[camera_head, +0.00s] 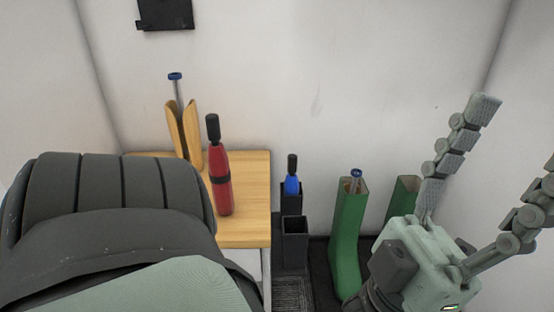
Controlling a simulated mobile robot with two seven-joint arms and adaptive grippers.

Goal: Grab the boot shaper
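A boot shaper (191,130) stands upright on the wooden table, with two wooden halves and a metal rod topped by a blue knob. My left gripper is not in view; my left arm fills the lower left and covers part of the table.
The wooden table (250,190) also carries a red bottle (219,175) with a black top, in front of the shaper. A black holder (295,228) with a blue-and-black item (292,180) stands right of the table. Another green boot (403,195) is partly behind my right gripper. White walls close in.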

